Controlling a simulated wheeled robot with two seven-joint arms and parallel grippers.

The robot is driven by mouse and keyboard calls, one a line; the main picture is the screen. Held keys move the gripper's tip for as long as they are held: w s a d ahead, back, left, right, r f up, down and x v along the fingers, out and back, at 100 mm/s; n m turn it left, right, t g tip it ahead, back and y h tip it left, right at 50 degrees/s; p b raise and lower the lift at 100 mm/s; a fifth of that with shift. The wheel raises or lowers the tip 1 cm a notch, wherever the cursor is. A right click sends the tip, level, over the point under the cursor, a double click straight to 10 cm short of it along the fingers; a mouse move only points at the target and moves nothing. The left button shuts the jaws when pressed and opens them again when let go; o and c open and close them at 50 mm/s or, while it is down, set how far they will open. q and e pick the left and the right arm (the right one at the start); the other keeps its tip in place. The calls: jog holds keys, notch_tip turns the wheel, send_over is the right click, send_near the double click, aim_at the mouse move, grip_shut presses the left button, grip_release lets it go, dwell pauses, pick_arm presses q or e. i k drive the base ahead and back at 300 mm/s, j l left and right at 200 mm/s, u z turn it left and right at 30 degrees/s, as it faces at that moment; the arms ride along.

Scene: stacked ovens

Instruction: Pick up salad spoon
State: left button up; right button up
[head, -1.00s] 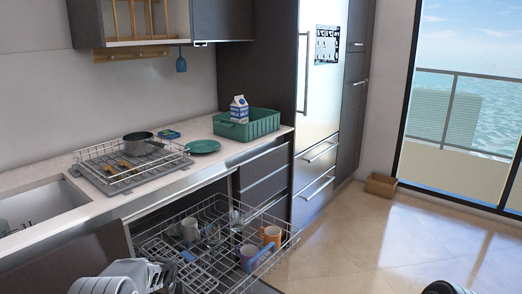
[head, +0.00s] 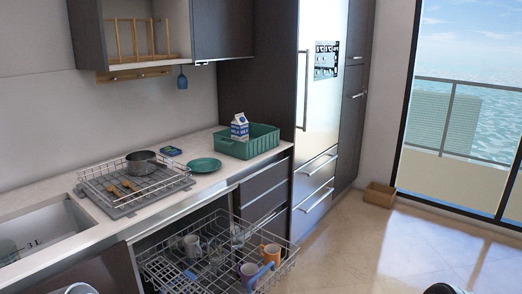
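Two small wooden utensils, one (head: 114,191) to the left of the other (head: 131,185), lie in the wire dish rack (head: 172,184) on the counter. They look like spoon or fork heads, but they are too small to tell which is the salad spoon. The rack's wires partly cover them. Only a white piece of my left arm shows at the bottom left edge, and a piece of my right arm at the bottom right. Neither gripper's fingers are in view.
A teal plate (head: 203,165) and green crate (head: 246,143) stand to the right. The pulled-out dishwasher basket (head: 285,262) with several mugs juts out below the counter.

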aim_at(112, 188)
jog(key=i+l+u, duration=0.55)
jog(key=l+u, duration=0.35)
jog(key=l, duration=0.2)
jog(key=i+l+u, duration=0.1)
jog(key=l+u, duration=0.35)
jog(key=l, duration=0.25)
jog(key=l+u, duration=0.4)
jog(key=l, duration=0.3)
jog(key=l+u, duration=0.45)
jog(key=l, duration=0.25)
jog(key=k, duration=0.05)
